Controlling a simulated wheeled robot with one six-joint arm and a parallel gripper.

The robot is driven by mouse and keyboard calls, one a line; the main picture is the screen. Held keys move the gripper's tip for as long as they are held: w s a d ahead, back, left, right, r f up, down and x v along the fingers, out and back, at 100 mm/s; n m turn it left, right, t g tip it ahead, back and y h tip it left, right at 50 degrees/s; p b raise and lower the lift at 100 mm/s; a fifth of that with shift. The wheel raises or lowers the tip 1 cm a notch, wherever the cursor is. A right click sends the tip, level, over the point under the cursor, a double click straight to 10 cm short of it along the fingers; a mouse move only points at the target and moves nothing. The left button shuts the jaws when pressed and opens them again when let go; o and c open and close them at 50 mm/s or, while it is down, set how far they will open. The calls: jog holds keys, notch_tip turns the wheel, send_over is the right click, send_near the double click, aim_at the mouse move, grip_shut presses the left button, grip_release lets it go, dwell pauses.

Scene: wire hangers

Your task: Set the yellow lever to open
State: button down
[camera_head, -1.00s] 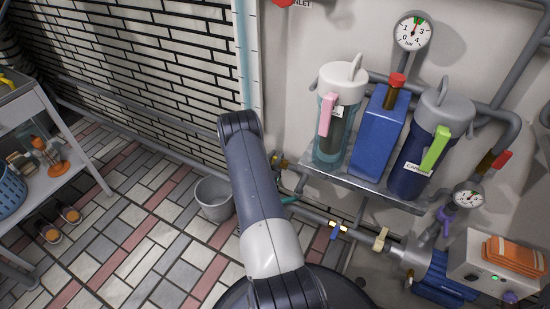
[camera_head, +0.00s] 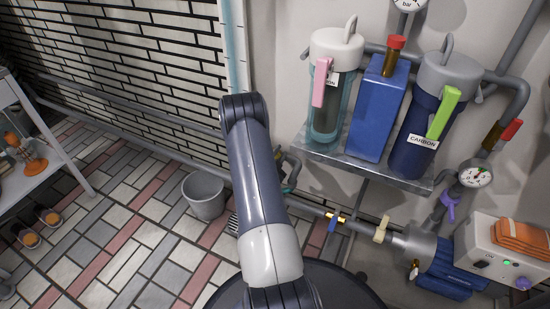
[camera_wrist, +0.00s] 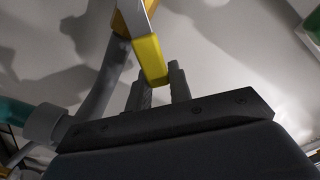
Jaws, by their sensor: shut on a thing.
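In the wrist view the yellow lever (camera_wrist: 149,60) runs down from a grey and orange fitting at the top, with its end between the two fingers of my gripper (camera_wrist: 161,85). The gripper is shut on that end. The lever slants slightly, with its lower end to the right. In the head view my arm hides the gripper and most of what is behind it, and I cannot make out the yellow lever there.
A shelf (camera_head: 365,168) at right holds two filter housings and a blue box (camera_head: 378,112). A grey bucket (camera_head: 205,195) stands on the tiled floor, left of my arm.

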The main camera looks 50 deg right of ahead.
jog(key=shift+s+d+f+m+b, duration=0.1)
jog(key=shift+s+f+m+b, duration=0.3)
jog(key=shift+m, duration=0.4)
jog(key=shift+s+d+f+m+b, duration=0.1)
jog(key=shift+s+f+m+b, duration=0.1)
jog(key=shift+f+m+b, duration=0.45)
jog(key=shift+r+m, duration=0.2)
jog(key=shift+m, duration=0.05)
jog(key=c, duration=1.3)
grip_release()
jog(key=shift+p, duration=0.3)
jog(key=p+v, duration=0.3)
jog(key=v, duration=0.8)
jog(key=shift+d, duration=0.1)
